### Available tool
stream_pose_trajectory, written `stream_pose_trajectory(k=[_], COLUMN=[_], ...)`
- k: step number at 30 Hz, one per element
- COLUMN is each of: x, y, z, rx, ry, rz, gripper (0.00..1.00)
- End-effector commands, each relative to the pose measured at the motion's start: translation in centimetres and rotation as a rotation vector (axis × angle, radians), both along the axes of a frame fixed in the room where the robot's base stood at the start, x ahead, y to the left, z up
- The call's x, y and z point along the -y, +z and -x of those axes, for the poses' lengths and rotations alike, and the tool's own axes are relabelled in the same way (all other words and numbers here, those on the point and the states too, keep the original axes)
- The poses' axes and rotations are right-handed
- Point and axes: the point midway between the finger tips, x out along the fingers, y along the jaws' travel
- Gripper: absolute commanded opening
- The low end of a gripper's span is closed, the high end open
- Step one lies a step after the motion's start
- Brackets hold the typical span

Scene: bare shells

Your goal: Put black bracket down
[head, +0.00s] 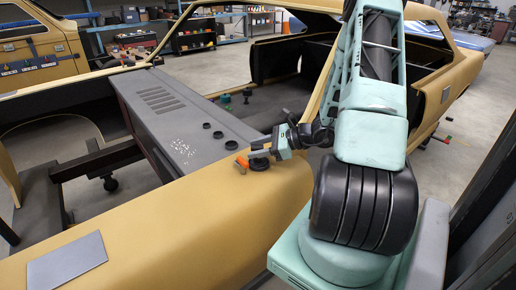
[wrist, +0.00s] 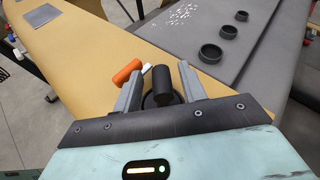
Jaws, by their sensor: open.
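A black part, which I take to be the black bracket (wrist: 163,84), shows between my fingers in the wrist view. It has an upright cylinder and a round ring-like base, partly hidden by my gripper. In the head view the black bracket (head: 259,164) sits at the edge where the yellow body panel meets the grey panel. My gripper (wrist: 162,72) is open, one finger on each side of it. In the head view my gripper (head: 262,147) is right above and beside the black part. Contact with the fingers cannot be told.
An orange cylinder (wrist: 127,70) lies just left of my left finger; it also shows in the head view (head: 242,161). Several black rings (head: 218,134) stand on the grey panel (head: 165,115). A grey plate (head: 67,262) lies on the yellow panel (head: 170,235), otherwise mostly clear.

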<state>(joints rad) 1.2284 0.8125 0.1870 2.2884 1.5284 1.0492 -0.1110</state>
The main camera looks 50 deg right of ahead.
Motion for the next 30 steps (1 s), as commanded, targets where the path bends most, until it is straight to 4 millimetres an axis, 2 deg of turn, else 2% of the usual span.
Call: stream_pose_trajectory(k=[3, 5, 12, 18, 24, 30], x=[0.1, 0.7, 2.9, 4.5, 5.1, 5.0], y=[0.9, 0.8, 2.7, 4.2, 4.9, 5.1], z=[0.1, 1.0, 5.4, 8.3, 9.7, 9.8], rx=[0.000, 0.000, 0.000, 0.000, -0.001, -0.001], ry=[-0.002, -0.003, -0.004, -0.003, -0.001, 0.007], rz=[0.002, 0.005, 0.004, 0.004, 0.001, 0.002], gripper=[0.41, 0.41, 0.41, 0.41, 0.41, 0.41])
